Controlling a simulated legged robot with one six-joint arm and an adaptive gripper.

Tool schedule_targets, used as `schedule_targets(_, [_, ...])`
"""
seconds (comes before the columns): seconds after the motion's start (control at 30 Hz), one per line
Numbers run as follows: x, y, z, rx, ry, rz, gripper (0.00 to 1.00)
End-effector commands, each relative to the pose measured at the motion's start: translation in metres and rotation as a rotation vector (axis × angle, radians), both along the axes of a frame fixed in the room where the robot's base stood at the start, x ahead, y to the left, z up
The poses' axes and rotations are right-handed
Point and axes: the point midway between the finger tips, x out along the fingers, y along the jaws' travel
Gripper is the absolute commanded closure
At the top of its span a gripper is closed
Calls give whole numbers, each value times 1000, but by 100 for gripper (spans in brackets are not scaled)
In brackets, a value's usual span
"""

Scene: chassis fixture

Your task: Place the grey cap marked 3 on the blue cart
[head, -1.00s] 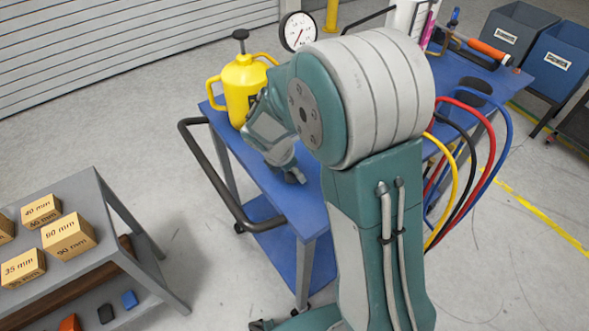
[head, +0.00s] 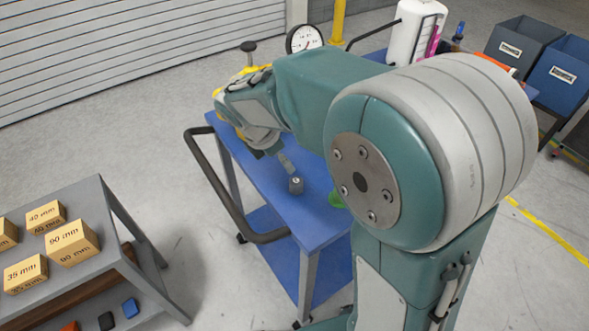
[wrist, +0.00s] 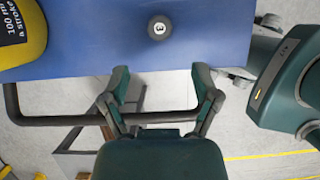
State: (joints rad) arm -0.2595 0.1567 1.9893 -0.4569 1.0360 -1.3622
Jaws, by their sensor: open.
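The small dark grey cap (head: 296,186) stands on the top of the blue cart (head: 318,222), near the end with the handle. In the wrist view the cap (wrist: 160,27) shows its round top with a white 3 on the blue cart top (wrist: 215,48). My gripper (wrist: 161,76) is open in the wrist view, with nothing between its fingers and the cap apart from it, beyond the fingertips. In the head view my gripper (head: 274,157) is above the cart, up and left of the cap, and partly hidden by my wrist.
A black handle (head: 238,212) runs along the cart's near end. A grey shelf (head: 110,236) with wooden blocks (head: 72,243) is at the left.

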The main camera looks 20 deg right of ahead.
Motion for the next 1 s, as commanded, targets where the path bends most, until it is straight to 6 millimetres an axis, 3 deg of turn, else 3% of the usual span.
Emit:
schedule_targets(0.13, [-24,-12,24,82,-109,-204,21])
schedule_targets(0.3, [-68,-26,54,243,-281,-581,21])
schedule_targets(0.5, [-119,-35,75,446,-448,-1024,21])
schedule_targets(0.8, [-181,-38,85,746,-598,-1607,21])
schedule_targets(1.0, [-192,-37,84,810,-612,-1734,21])
